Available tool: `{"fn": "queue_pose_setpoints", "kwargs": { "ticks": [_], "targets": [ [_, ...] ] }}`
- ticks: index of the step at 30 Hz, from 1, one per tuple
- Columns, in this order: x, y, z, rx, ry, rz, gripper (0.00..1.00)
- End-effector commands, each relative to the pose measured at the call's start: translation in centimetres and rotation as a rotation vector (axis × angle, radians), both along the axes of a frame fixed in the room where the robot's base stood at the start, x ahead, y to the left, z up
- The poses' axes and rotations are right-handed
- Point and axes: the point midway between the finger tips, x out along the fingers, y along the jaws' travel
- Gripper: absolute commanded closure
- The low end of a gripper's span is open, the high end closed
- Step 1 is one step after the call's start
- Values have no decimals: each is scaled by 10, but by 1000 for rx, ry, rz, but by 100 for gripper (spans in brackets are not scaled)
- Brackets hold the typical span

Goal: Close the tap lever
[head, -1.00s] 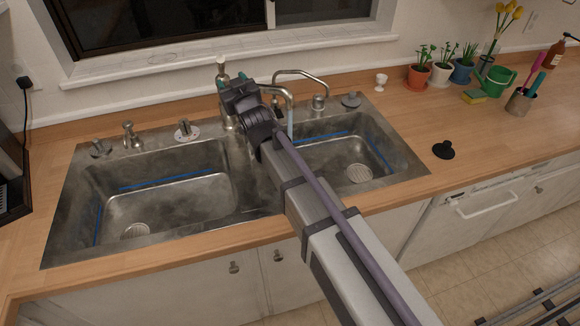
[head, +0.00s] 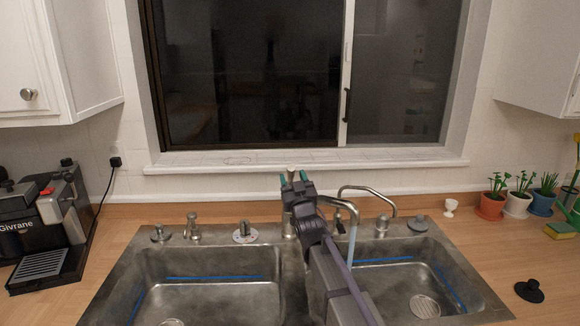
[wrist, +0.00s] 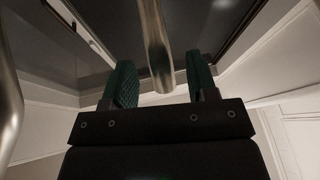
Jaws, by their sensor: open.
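The metal tap stands behind the divider of the double sink, mostly hidden by my arm in the head view. Its spout (head: 345,204) reaches right, and a stream of water (head: 351,245) runs from it into the right basin. My gripper (head: 293,179) is at the top of the tap, its green-padded fingers pointing up. In the wrist view, a metal rod that looks like the tap lever (wrist: 155,45) lies between the spread fingers of my gripper (wrist: 158,72). Gaps show on both sides of it. The gripper is open; contact with the lever is not visible.
A second curved faucet (head: 367,190) stands just right of the tap. The window sill (head: 240,160) and wall are close behind. A coffee machine (head: 45,225) is at left; potted plants (head: 518,196) are at right. The left basin (head: 215,290) is clear.

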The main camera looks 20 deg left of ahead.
Motion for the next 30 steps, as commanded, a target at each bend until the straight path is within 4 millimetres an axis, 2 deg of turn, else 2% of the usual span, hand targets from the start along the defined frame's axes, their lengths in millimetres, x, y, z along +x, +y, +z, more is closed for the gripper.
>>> {"fn": "queue_pose_setpoints", "kwargs": {
  "ticks": [1, 6, 14, 30],
  "targets": [
    [13, 8, 10, 0, 0, 0, 47],
    [35, 21, 19, 0, 1, 0, 47],
    [37, 22, 17, 0, 1, 0, 47],
    [37, 22, 17, -1, 0, 0, 98]
  ]
}}
